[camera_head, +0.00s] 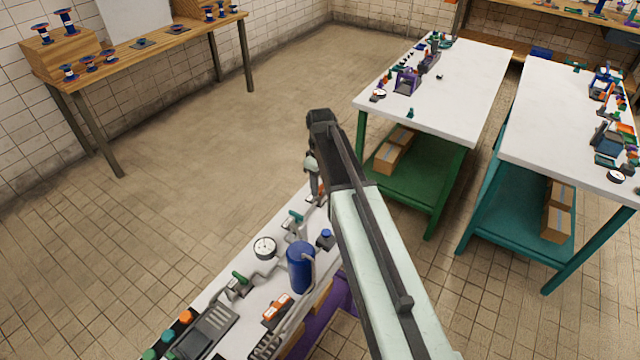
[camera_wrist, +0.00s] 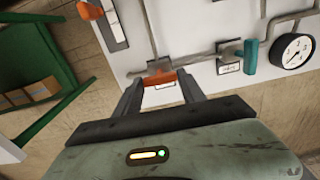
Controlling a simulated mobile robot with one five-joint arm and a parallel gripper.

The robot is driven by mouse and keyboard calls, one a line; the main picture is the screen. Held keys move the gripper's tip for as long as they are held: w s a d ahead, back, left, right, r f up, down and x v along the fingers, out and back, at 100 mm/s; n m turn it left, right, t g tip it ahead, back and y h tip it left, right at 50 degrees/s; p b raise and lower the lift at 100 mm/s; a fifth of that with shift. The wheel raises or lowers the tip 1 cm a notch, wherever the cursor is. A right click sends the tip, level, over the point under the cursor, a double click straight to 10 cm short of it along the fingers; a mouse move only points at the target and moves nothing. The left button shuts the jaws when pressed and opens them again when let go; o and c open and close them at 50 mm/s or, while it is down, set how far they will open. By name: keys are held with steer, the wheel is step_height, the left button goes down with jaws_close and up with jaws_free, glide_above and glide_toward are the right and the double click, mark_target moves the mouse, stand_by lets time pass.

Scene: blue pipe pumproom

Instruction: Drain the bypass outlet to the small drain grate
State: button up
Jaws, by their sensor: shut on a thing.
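An orange valve handle (camera_wrist: 160,77) sits on a grey pipe on the white bench top in the wrist view. My gripper (camera_wrist: 160,88) is shut on it, one finger at each side. In the head view my gripper (camera_head: 315,180) is over the far end of the near bench, and my arm hides part of that bench. A teal handle (camera_wrist: 249,52) stands to the right on the same pipe run, beside a small label too blurred to read. A grey slotted plate (camera_head: 212,328) lies near the front of the bench; I cannot tell whether it is the small drain grate.
A round gauge (camera_wrist: 294,50) and another orange handle (camera_wrist: 87,10) are near my gripper. A blue tank (camera_head: 300,267) stands on the near bench. A green-legged table (camera_head: 470,75) and a teal-legged table (camera_head: 540,130) stand right.

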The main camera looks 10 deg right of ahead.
steer(key=m, duration=0.8)
steer(key=shift+m, duration=0.4)
steer(key=m, duration=0.4)
steer(key=shift+m, duration=0.3)
steer(key=m, duration=0.4)
steer(key=shift+w, duration=0.1)
steer(key=shift+m, duration=0.3)
steer(key=o, duration=1.4)
steer(key=shift+c, duration=0.2)
